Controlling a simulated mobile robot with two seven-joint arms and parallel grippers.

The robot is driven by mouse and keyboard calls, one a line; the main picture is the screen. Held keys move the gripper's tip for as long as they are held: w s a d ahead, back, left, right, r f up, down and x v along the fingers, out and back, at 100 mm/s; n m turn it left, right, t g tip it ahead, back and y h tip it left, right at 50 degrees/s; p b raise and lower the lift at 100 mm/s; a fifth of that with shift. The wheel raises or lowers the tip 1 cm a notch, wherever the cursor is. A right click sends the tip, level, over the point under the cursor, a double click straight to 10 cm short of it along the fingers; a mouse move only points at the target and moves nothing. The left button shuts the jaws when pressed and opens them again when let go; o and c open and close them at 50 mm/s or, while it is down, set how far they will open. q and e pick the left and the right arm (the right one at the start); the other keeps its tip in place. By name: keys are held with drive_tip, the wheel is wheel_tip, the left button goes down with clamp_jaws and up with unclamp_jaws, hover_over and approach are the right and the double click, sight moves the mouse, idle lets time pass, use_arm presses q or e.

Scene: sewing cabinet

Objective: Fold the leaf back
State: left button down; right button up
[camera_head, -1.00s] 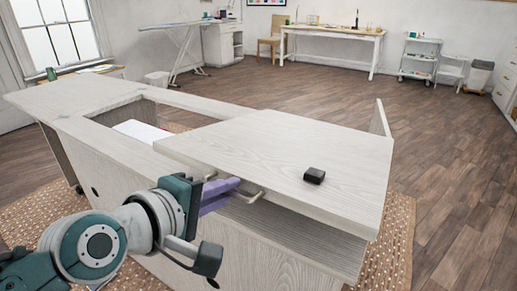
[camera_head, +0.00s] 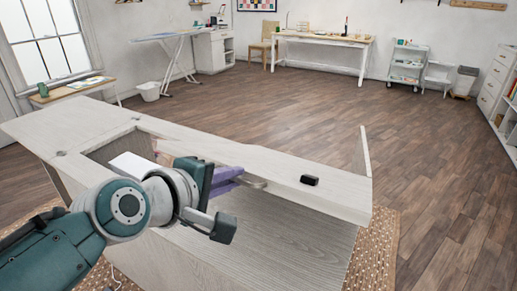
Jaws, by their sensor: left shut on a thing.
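The leaf (camera_head: 340,196) is a pale wood-grain board over the right part of the sewing cabinet (camera_head: 100,125). Its top face shows as a narrow strip, with the near edge raised. A bar handle (camera_head: 257,183) sits at its near edge. My left gripper (camera_head: 238,179), with purple fingers, is shut on this handle; the arm hides part of the cabinet front. A small black block (camera_head: 309,181) is on the leaf's top face. My right gripper is not in view.
An upright pale panel (camera_head: 365,152) stands at the right end of the cabinet. A white item (camera_head: 130,166) lies in the opening on the left. A woven rug (camera_head: 377,255) lies under the cabinet. The wooden floor beyond is clear up to the table (camera_head: 325,40) at the back.

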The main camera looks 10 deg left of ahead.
use_arm(q)
drive_tip(key=shift+w+r, duration=0.15)
drive_tip(key=shift+r, duration=0.15)
drive_tip(key=c, duration=0.9)
unclamp_jaws()
drive_tip(key=shift+c, duration=0.2)
drive_tip(key=shift+s+r+p, duration=0.25)
drive_tip(key=shift+s+p, duration=0.05)
drive_tip(key=p+v, duration=0.2)
drive_tip(key=v, duration=0.7)
drive_tip(key=shift+s+f, duration=0.2)
drive_tip(key=shift+f, duration=0.05)
